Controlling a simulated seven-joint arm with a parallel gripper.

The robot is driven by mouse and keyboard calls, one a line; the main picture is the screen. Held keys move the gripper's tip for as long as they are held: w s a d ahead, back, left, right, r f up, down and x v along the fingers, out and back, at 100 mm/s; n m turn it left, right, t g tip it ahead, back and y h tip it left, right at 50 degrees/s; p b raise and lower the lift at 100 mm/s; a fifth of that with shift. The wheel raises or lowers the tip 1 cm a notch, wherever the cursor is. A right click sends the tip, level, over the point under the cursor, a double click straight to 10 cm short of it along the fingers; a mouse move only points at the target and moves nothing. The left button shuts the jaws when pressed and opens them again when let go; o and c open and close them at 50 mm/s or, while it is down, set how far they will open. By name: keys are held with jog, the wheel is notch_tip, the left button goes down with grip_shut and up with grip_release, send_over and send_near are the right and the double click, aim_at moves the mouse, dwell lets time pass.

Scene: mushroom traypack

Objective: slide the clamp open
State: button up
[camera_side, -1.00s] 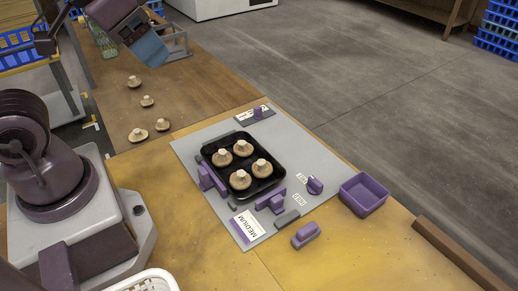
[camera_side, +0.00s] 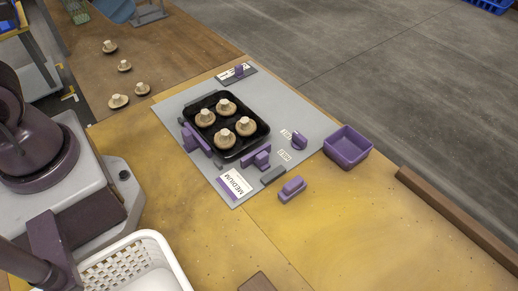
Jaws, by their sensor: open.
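A black tray (camera_side: 229,153) with several mushrooms sits on the grey mat. A purple bar (camera_side: 196,141) stands along its left side. A purple block with a raised handle (camera_side: 261,155) stands along its front right edge, near a dark grey block (camera_side: 273,175). A purple peg (camera_side: 239,70) stands on a dark plate with a white label behind the tray. A purple knob (camera_side: 299,140) stands beside two small labels. I cannot tell for sure which purple piece is the clamp, or whether it is open. My gripper is not in view.
A purple bin (camera_side: 347,147) and a loose purple piece (camera_side: 292,188) are on the right. A "MEDIUM" card (camera_side: 235,186) lies at the mat's front. A white basket (camera_side: 135,262) is at lower left. Loose mushrooms (camera_side: 117,101) lie on the brown table. The yellow table's front is mostly clear.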

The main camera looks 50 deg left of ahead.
jog(key=shift+w+a+f, duration=0.1)
jog(key=shift+f, duration=0.1)
jog(key=c, duration=0.3)
jog(key=f, duration=0.1)
jog(key=f+g, duration=0.1)
jog(key=w+g, duration=0.1)
jog(key=shift+a+f+n, duration=0.3)
jog(key=shift+f, duration=0.1)
grip_shut()
jog(key=n+g+h, duration=0.5)
jog(key=n+h, duration=0.3)
jog(key=n, duration=0.6)
send_near(258, 155)
jog(key=s+a, duration=0.4)
jog(key=shift+s+a+r, duration=0.2)
jog(key=shift+a+r, duration=0.05)
jog(key=shift+r, duration=0.15)
jog(key=w+n, duration=0.2)
jog(key=w+t+h, duration=0.1)
jog(key=shift+w+d+n, duration=0.1)
jog(key=shift+d+n, duration=0.15)
jog(key=shift+n, duration=0.45)
jog(key=x, duration=1)
jog(key=shift+w+d+r, duration=0.2)
jog(key=shift+w+d, duration=0.05)
jog(key=shift+w, duration=0.05)
